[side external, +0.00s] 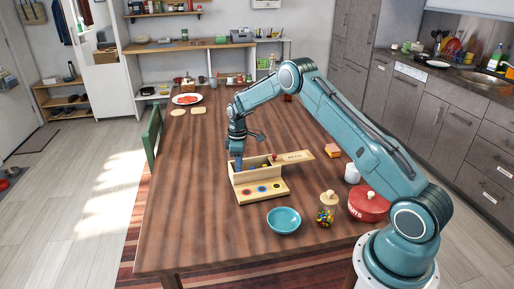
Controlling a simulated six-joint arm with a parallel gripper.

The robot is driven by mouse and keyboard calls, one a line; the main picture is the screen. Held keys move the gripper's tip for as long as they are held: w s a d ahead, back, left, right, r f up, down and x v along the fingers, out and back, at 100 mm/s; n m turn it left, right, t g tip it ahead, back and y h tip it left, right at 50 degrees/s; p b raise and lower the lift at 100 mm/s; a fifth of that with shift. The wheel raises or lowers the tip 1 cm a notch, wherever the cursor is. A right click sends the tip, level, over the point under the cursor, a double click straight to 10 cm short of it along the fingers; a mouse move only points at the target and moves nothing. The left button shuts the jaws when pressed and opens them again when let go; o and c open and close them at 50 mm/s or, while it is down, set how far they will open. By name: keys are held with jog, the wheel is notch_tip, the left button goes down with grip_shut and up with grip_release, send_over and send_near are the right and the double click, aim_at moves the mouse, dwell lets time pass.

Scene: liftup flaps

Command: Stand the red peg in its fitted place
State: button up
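A pale wooden box (243,180) stands on the table with its top open. Small coloured items, too small to name surely, show inside it. A lid board marked PEGS (294,156) reaches out to the right of the box, with a small dark red knob-like thing (273,157) at its left end. A front ledge (261,196) carries a row of coloured round marks, including blue and red ones. I cannot pick out the red peg with certainty. My gripper (239,157) points down at the box's left end. Its fingers are too small to read, and a blue patch shows beneath them.
The table (185,210) is clear to the left.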

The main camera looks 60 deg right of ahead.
jog(key=shift+w+f, duration=0.15)
jog(key=shift+f, duration=1.9)
grip_shut()
